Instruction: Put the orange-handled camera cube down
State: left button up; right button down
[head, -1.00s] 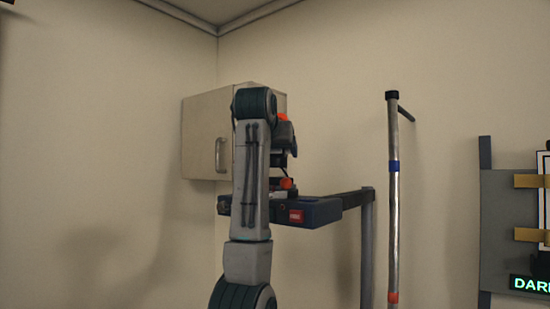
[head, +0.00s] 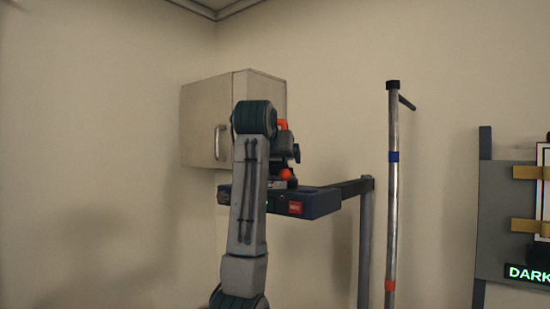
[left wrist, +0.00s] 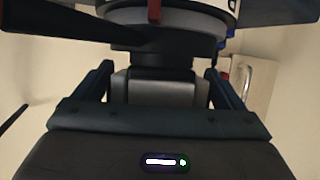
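My left gripper (left wrist: 158,78) has its two dark fingers on either side of a grey block with a dark part, which looks like the body of the camera cube (left wrist: 161,90). The fingers look closed on it. In the head view my left arm hides most of the gripper, and an orange part of the cube (head: 282,125) shows just right of the wrist. It is above a dark platform (head: 318,202) with a red label. Whether the cube touches what is below it is hidden. My right gripper is not in view.
An orange knob (head: 286,174) sits on the platform, close under the cube. A wall cabinet (head: 203,112) is behind on the left. A metal pole (head: 393,220) with blue and red bands stands to the right, and a grey panel (head: 500,215) with a lit sign is farther right.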

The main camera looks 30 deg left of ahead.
pick_arm(q)
jog(key=shift+o, duration=0.2)
jog(key=shift+s, duration=0.1)
jog(key=shift+r, duration=0.15)
jog(key=shift+r+p, duration=0.3)
jog(key=shift+p, duration=0.05)
jog(key=b+v, duration=1.2)
jog(key=b, duration=0.3)
jog(key=shift+b, duration=0.4)
jog(key=shift+f, duration=0.2)
